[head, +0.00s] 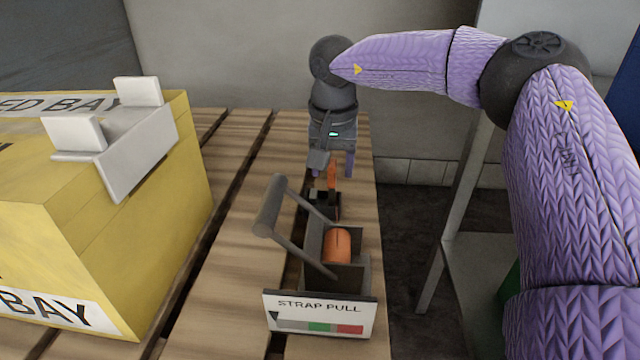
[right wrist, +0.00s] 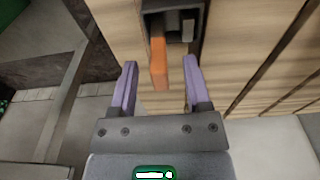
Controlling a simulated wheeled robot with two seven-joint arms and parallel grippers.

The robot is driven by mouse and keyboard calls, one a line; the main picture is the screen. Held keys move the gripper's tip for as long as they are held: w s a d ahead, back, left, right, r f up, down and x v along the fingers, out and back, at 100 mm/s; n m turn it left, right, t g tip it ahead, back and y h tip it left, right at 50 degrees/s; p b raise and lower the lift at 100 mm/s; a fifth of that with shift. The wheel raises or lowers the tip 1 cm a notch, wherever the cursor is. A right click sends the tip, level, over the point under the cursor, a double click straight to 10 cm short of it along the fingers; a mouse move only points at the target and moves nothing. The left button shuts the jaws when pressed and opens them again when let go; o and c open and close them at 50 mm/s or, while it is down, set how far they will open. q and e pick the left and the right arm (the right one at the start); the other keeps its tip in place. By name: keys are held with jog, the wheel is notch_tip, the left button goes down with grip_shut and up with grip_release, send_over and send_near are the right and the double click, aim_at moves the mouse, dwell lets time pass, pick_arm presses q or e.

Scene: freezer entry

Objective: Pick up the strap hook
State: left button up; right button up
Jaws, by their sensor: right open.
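The strap hook appears to be the upright orange piece (head: 332,178) with a dark holder (head: 326,205) at its base, on the slatted wooden deck. In the right wrist view the orange piece (right wrist: 158,60) stands between the two purple fingers, with gaps on both sides. The dark holder (right wrist: 204,30) and a grey block (right wrist: 173,24) are beyond it. My right gripper (head: 333,168) is open and points down over the orange piece. The hook's exact shape is hard to make out. My left gripper is in neither view.
A strap ratchet with a grey handle (head: 268,208) and orange spool (head: 337,246) stands nearer, behind a "STRAP PULL" sign (head: 320,314). A yellow box (head: 160,215) with a white bracket (head: 135,160) fills the left. The deck ends at the right above dark floor.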

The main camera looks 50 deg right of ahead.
grip_shut()
dwell(1.1)
dwell(0.3)
